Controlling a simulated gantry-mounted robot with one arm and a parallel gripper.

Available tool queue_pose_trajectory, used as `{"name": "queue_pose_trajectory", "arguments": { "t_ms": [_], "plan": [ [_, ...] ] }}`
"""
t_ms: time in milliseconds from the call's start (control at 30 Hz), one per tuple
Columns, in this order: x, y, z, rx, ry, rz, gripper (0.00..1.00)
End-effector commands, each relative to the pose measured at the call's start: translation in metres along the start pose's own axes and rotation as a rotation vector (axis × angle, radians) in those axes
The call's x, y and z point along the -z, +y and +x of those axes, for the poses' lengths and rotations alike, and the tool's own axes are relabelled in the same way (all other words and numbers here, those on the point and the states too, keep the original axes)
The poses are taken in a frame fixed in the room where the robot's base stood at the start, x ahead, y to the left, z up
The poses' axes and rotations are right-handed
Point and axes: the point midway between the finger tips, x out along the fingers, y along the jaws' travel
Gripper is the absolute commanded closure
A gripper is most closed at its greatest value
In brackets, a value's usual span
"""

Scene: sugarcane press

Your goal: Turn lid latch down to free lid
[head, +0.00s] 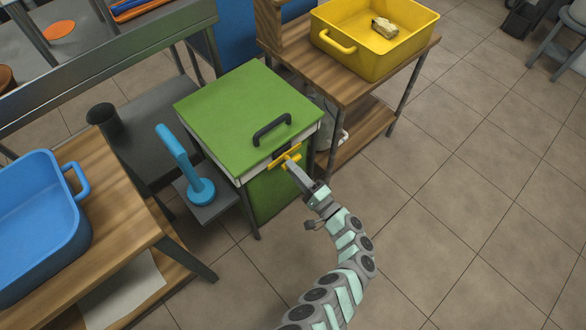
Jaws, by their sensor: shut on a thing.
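The sugarcane press is a green box (282,190) with a flat green lid (236,112), which lies closed on top. A black handle (272,130) stands on the lid near its front right edge. A yellow lid latch (285,157) sits on the front side just below the lid's edge. My gripper (289,162) reaches it from the lower right and is shut on the latch. The fingertips partly cover the latch, so its exact angle is hard to tell.
A blue pusher tool (198,190) stands on a small side shelf left of the press. A blue tub (38,225) sits on the wooden table at left. A yellow tub (372,62) holding a pale piece stands on the right-hand table.

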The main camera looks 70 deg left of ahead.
Motion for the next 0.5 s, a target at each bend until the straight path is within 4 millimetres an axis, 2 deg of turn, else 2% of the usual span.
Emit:
{"name": "queue_pose_trajectory", "arguments": {
  "t_ms": [500],
  "plan": [
    [0.0004,0.0005,0.0002,0.000,-0.006,-0.035,1.00]
  ]
}}
